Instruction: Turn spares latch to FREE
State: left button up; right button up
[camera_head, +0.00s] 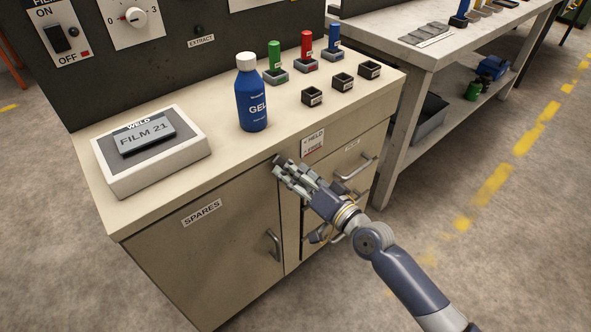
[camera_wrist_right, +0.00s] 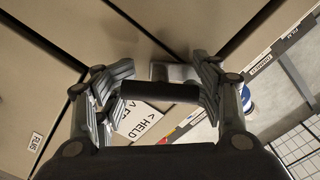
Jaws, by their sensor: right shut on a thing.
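The spares cabinet door (camera_head: 200,255) carries a SPARES label (camera_head: 201,213) and appears shut. The HELD/FREE label (camera_head: 313,144) is at the cabinet's top edge and also shows upside down in the right wrist view (camera_wrist_right: 140,117). The latch (camera_head: 277,159) is left of the label, mostly hidden by my right gripper (camera_head: 283,170). In the right wrist view, the dark latch bar (camera_wrist_right: 172,92) lies across between the fingers of my right gripper (camera_wrist_right: 158,95), which is shut on it. Which word the latch points to is hard to tell. My left gripper is out of view.
A blue GEL bottle (camera_head: 252,95), a FILM 21 weld box (camera_head: 150,160) and several small colored pegs in holders stand on the cabinet top. The door handle (camera_head: 273,246) and drawer handle (camera_head: 355,170) stick out near my right arm. A grey bench (camera_head: 440,50) stands at right.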

jog(key=m, duration=0.3)
jog(key=shift+r+m, duration=0.15)
jog(key=shift+m, duration=0.15)
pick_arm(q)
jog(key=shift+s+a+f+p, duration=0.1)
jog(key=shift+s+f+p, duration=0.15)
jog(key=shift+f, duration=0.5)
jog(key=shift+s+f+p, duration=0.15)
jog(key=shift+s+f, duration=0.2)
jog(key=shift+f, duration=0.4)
pick_arm(e)
jog(key=shift+m, duration=1.6)
jog(key=o, duration=1.2)
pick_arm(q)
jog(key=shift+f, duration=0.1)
pick_arm(e)
jog(key=shift+s+d, duration=0.15)
jog(key=v, duration=1.1)
jog(key=shift+s+d, duration=0.1)
jog(key=shift+s, duration=0.1)
